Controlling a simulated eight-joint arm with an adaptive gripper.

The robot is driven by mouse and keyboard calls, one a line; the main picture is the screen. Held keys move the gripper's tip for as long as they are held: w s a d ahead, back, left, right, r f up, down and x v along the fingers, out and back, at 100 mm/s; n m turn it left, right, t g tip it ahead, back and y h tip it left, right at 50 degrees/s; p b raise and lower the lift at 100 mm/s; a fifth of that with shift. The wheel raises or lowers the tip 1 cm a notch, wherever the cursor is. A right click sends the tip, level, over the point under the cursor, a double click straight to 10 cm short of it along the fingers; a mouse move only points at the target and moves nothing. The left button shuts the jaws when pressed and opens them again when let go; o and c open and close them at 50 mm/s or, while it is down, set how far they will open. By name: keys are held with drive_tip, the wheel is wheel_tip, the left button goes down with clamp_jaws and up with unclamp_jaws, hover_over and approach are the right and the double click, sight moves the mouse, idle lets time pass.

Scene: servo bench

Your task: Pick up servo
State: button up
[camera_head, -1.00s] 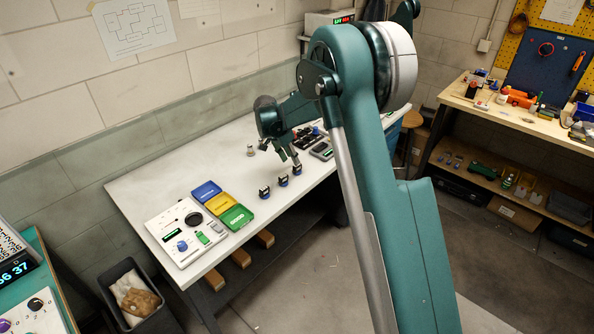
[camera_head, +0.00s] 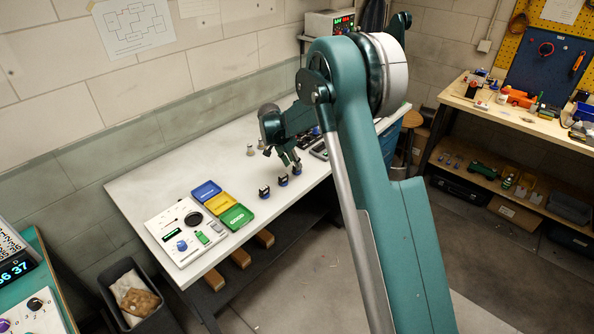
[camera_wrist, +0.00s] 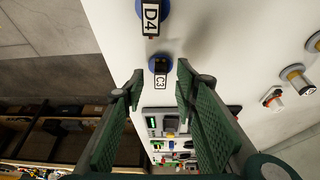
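Small dark servos with blue round parts stand in a row on the white bench. One labelled C3 (camera_wrist: 160,68) lies in line with the gap between my fingertips in the wrist view. Another, labelled D4 (camera_wrist: 151,14), is at the top of that view. In the head view the servo nearest my gripper (camera_head: 297,169) is just below the fingertips; two more servos (camera_head: 283,180) (camera_head: 264,192) stand to its left. My gripper (camera_wrist: 159,73) is open, its green fingers apart with nothing between the pads. Its gap to C3 is hard to judge.
Blue, yellow and green trays (camera_head: 238,217) and a white control panel (camera_head: 186,232) sit at the bench's left end. Small metal-topped parts (camera_wrist: 297,78) lie to the right in the wrist view. A grey device (camera_wrist: 166,122) lies beyond C3. The bench edge is close to the servos.

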drive_tip(key=shift+x, duration=1.9)
clamp_jaws()
